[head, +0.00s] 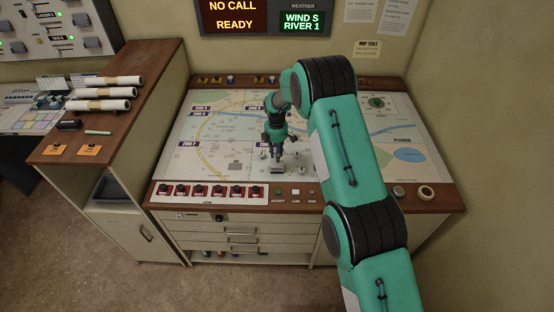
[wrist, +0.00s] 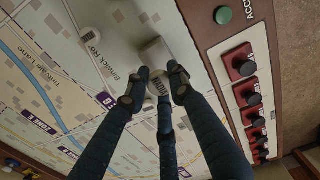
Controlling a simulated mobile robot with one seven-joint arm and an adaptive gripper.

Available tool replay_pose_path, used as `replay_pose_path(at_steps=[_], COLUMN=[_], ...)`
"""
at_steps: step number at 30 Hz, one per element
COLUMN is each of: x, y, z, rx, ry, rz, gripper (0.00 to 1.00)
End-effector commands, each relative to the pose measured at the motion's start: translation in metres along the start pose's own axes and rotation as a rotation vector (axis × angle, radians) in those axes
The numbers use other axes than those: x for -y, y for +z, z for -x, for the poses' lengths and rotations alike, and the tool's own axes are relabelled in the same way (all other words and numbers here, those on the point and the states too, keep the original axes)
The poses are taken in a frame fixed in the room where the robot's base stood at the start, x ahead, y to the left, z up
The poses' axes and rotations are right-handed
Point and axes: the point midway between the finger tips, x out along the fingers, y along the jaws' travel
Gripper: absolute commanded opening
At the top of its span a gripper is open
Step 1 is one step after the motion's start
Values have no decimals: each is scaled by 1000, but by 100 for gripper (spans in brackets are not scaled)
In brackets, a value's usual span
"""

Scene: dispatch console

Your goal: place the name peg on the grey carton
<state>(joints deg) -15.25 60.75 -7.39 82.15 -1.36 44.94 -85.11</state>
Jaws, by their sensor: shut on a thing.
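My gripper (head: 275,148) is above the map on the sloping console, near its front edge. The wrist view shows its fingers (wrist: 158,88) closed around a small greyish piece with dark lettering (wrist: 160,88), which looks like the name peg. The fingers hide part of it. A pale grey block (wrist: 156,52), likely the grey carton, lies just beyond the fingertips in the wrist view. I cannot tell whether the peg touches it. In the head view these small pieces are too small to tell apart.
A row of red switches (head: 209,191) runs along the wooden front strip, with a green button (wrist: 223,15) beside it. Another small pale piece (wrist: 88,31) stands on the map. Rolled papers (head: 105,92) lie on the left cabinet. The map's left part is clear.

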Motion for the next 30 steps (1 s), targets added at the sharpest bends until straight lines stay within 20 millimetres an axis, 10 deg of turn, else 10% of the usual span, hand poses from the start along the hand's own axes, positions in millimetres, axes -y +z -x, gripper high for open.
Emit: replay_pose_path(at_steps=[25, 27, 30], x=[0, 0, 0], y=[0, 0, 0], z=[-34, -34, -33], rx=[0, 0, 0], ry=[0, 0, 0], rz=[0, 0, 0], gripper=[10, 33, 42])
